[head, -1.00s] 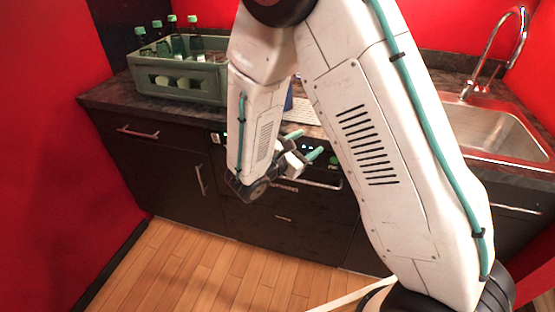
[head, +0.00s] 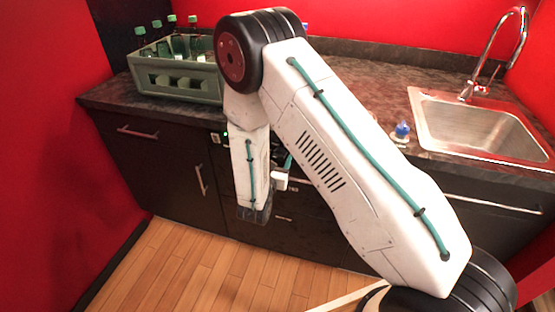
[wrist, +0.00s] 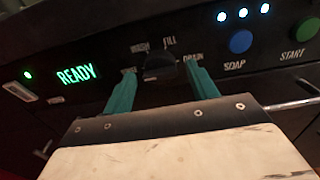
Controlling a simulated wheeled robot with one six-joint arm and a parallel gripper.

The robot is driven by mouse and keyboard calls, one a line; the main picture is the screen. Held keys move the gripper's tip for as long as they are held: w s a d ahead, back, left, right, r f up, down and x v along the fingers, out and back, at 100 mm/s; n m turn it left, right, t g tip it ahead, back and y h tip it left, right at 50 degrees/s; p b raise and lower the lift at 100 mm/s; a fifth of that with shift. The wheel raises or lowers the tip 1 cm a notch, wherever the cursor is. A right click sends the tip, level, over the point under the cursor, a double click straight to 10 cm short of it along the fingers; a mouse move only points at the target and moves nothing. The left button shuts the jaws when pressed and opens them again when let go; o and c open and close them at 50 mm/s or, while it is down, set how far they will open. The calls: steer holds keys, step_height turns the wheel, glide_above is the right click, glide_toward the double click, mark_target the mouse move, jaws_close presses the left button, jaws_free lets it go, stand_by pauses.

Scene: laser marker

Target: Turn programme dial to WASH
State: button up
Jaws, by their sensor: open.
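In the wrist view the programme dial (wrist: 160,65) is a dark knob on the black front panel (wrist: 100,48). Labels WASH, FILL and DRAIN stand around its upper side; another label at its left is hard to read. Which label the dial points to cannot be told. My gripper (wrist: 160,73) is open, with one teal finger on each side of the dial. Whether the fingers touch it is unclear. In the head view my arm hides the dial and most of the gripper; a teal finger (head: 288,162) shows at the panel.
The green display (wrist: 76,75) reads READY. Right of the dial are a blue SOAP button (wrist: 240,41), a green START button (wrist: 305,29) and several lit blue lights. A bottle crate (head: 175,82), a blue-topped item (head: 402,131) and a sink (head: 475,125) are on the counter.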

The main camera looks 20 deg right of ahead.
steer(key=shift+w+d, duration=0.2)
steer(key=shift+w, duration=0.05)
steer(key=c, duration=1)
steer(key=shift+m, duration=0.3)
steer(key=m, duration=0.5)
steer(key=shift+m, duration=0.3)
steer(key=m, duration=0.5)
steer(key=shift+a, duration=0.1)
steer(key=shift+m, duration=0.4)
